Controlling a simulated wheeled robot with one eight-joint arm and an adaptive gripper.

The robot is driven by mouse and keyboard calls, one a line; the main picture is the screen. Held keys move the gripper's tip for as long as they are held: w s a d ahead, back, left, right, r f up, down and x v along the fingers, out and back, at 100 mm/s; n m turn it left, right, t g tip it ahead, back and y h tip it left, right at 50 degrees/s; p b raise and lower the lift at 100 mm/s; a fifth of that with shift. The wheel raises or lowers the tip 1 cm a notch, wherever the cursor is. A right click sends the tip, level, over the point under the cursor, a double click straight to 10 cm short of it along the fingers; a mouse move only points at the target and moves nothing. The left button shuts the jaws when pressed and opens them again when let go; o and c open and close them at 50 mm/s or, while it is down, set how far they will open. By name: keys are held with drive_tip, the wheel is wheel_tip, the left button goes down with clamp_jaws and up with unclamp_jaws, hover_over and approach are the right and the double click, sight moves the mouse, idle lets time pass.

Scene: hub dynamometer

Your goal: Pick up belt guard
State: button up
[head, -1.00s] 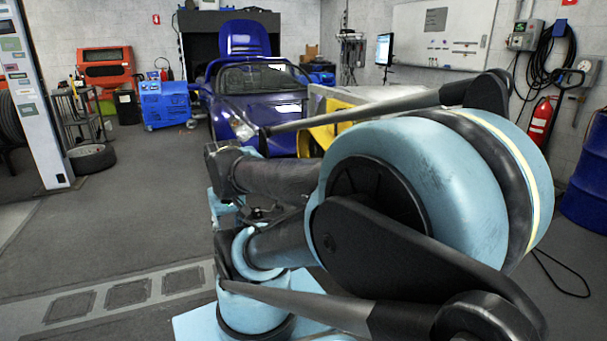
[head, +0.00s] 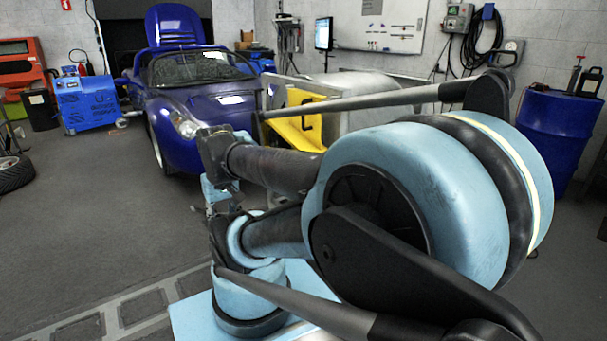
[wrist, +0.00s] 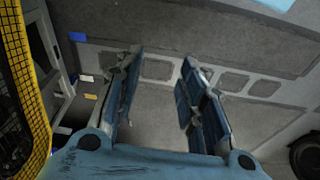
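My gripper (wrist: 161,62) is open in the wrist view, its two blue fingers apart with only floor visible between them. A yellow-edged black mesh piece (wrist: 43,100) shows at the left edge of the wrist view, left of my gripper and apart from it. It may be the belt guard, but I cannot tell for sure. In the head view, a yellow panel (head: 296,132) with a dark mark stands in front of a grey machine, partly behind my arm. I cannot tell whether it is the same thing.
A blue car (head: 190,105) stands at the back left, beside the grey machine (head: 375,92). A blue drum (head: 550,135) stands at the right. A blue cabinet (head: 87,103) and a tyre (head: 14,174) are at the left. The floor at front left is clear.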

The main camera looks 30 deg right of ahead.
drive_tip(key=w+d+r+m+t, duration=0.1)
drive_tip(key=w+d+r+m, duration=0.6)
drive_tip(key=w+r+m, duration=0.15)
drive_tip(key=w+d+r+m+t, duration=0.1)
drive_tip(key=w+d+r+m, duration=0.65)
drive_tip(key=r+m, duration=0.25)
drive_tip(key=w+d+r+m+t, duration=0.15)
drive_tip(key=d+r+m, duration=0.35)
drive_tip(key=d, duration=0.5)
drive_tip(key=w+d+r+m, duration=0.2)
drive_tip(key=d+r+m, duration=0.1)
drive_tip(key=d+m, duration=0.6)
drive_tip(key=w+d+r+m+t, duration=0.15)
drive_tip(key=d+r+m, duration=0.3)
drive_tip(key=d, duration=0.65)
drive_tip(key=shift+m+g+h, duration=0.3)
drive_tip(key=shift+h, duration=0.1)
drive_tip(key=x, duration=1.8)
drive_tip(key=shift+a+r, duration=0.1)
drive_tip(key=shift+a, duration=0.3)
clamp_jaws()
